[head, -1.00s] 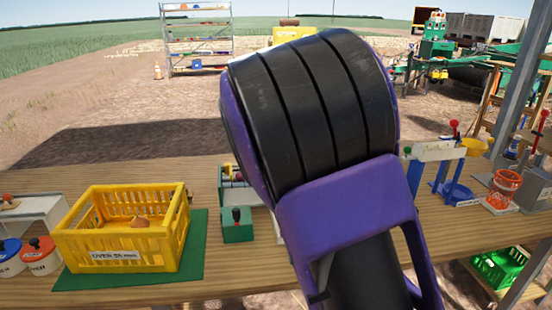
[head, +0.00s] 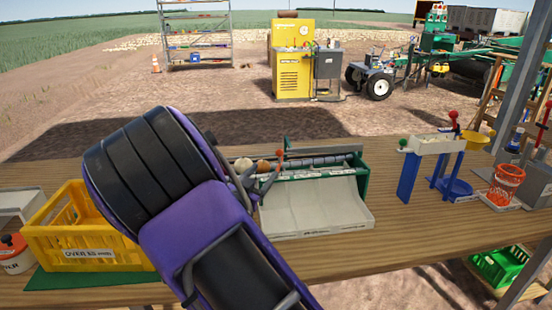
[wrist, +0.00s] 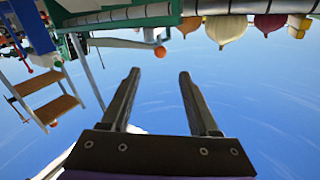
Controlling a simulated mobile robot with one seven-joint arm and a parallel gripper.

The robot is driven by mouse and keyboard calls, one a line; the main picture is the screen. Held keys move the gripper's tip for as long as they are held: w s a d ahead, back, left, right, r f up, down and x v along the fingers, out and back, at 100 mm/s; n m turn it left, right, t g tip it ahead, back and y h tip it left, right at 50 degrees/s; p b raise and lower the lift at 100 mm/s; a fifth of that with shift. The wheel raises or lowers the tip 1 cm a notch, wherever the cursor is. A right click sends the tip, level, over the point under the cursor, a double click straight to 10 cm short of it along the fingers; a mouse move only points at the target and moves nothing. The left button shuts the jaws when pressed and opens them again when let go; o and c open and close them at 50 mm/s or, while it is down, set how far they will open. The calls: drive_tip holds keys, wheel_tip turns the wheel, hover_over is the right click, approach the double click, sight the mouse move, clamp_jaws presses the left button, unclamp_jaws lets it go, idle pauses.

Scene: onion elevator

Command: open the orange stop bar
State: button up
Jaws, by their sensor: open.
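A small sorting unit (head: 315,208) with green sides and a pale sloping tray stands on the table. A thin upright piece with an orange-red tip (head: 279,153) rises at its left part, close to my gripper (head: 259,180). I cannot tell for sure whether this is the stop bar. In the wrist view an orange ball (wrist: 160,51) sits by a grey bar, just beyond the tips of my gripper (wrist: 160,75). The jaws are open with nothing between them. My arm hides the left end of the unit.
Onions (head: 243,165) sit at the unit's back left; several hang along the top of the wrist view (wrist: 226,28). A yellow crate (head: 85,240) stands left on a green mat. A white-topped stand with blue legs (head: 432,144) and an orange basket (head: 507,180) are right. Front table centre is clear.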

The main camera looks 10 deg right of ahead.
sight(278, 155)
drive_tip(key=x, duration=1)
drive_tip(key=shift+w+d, duration=0.2)
drive_tip(key=shift+w, duration=0.1)
clamp_jaws()
idle(0.9)
